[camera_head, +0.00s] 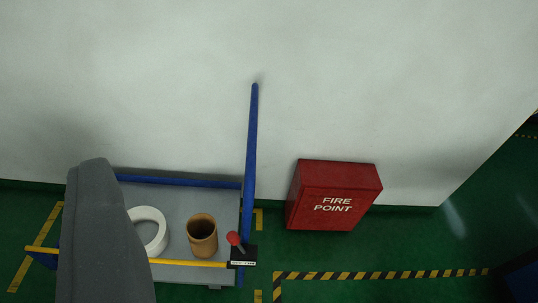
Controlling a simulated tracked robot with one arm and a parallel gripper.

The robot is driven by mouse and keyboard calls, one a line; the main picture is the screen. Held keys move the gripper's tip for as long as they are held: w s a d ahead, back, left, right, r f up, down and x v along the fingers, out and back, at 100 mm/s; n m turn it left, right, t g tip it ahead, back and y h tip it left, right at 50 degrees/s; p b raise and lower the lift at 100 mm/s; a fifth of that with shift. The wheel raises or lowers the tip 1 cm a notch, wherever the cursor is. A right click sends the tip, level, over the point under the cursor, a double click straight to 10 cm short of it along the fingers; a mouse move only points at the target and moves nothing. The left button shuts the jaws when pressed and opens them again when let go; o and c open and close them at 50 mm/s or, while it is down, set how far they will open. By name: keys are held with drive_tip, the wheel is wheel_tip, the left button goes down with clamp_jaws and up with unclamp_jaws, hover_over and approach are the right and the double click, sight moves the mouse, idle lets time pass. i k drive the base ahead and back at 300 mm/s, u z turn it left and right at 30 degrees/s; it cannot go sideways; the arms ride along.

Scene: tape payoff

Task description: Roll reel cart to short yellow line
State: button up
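The reel cart (180,195) has a grey deck, a blue back rail and a tall blue post (251,140) at its right side, and stands near the white wall. A yellow bar (190,262) runs along its front, with a red knob (234,238) on a black block at the right end. A white ring-shaped roll (156,245) and a brown tube (202,236) are on the deck. Short yellow floor marks show right of the cart (258,219) and left of it (43,232). A grey part of my arm hides the cart's left portion. My gripper's fingers are not visible.
A red FIRE POINT box (333,195) stands against the wall to the right of the cart. Black-and-yellow striped tape (380,274) marks the green floor in front of it. A dark blue object (522,278) shows at the lower right edge.

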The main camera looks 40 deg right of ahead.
sight(178, 200)
drive_tip(key=k, duration=0.9)
drive_tip(key=u, duration=0.15)
drive_tip(key=i, duration=1.75)
drive_tip(key=z, duration=0.6)
